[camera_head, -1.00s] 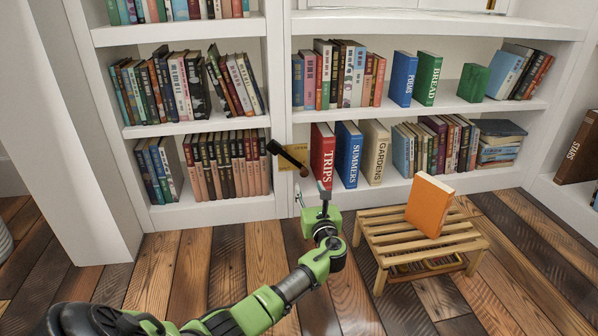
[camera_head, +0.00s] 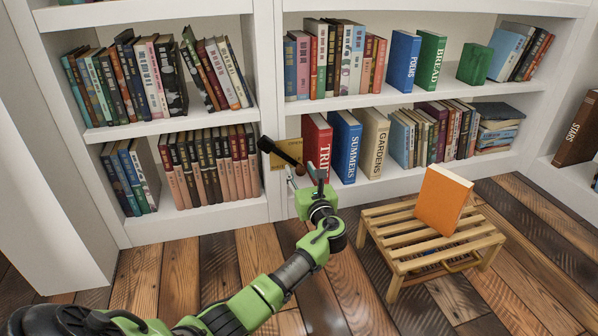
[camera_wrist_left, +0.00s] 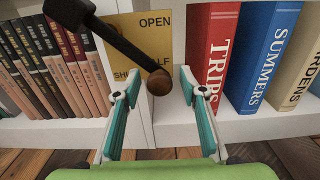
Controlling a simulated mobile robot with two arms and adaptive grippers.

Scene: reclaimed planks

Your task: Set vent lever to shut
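The vent lever (camera_head: 281,153) is a black bar with a brown round knob at its lower right end, in front of the white bookcase post. In the left wrist view the lever (camera_wrist_left: 115,46) slants down to the right across a yellow plate (camera_wrist_left: 150,36). The plate reads OPEN at top; SHUT and HALF are partly covered lower down. The knob (camera_wrist_left: 158,82) sits between the words SHUT and HALF in that view. My left gripper (camera_wrist_left: 159,82) is open, its teal fingers either side of the knob in the picture; contact does not show. My left gripper (camera_head: 304,174) is close below the knob.
A red TRIPS book (camera_head: 317,145) stands just right of the lever, with SUMMERS (camera_head: 345,148) and GARDENS (camera_head: 374,143) beside it. Several books fill the shelf left of it. A wooden slatted stool (camera_head: 405,240) with an orange book (camera_head: 442,201) stands at right.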

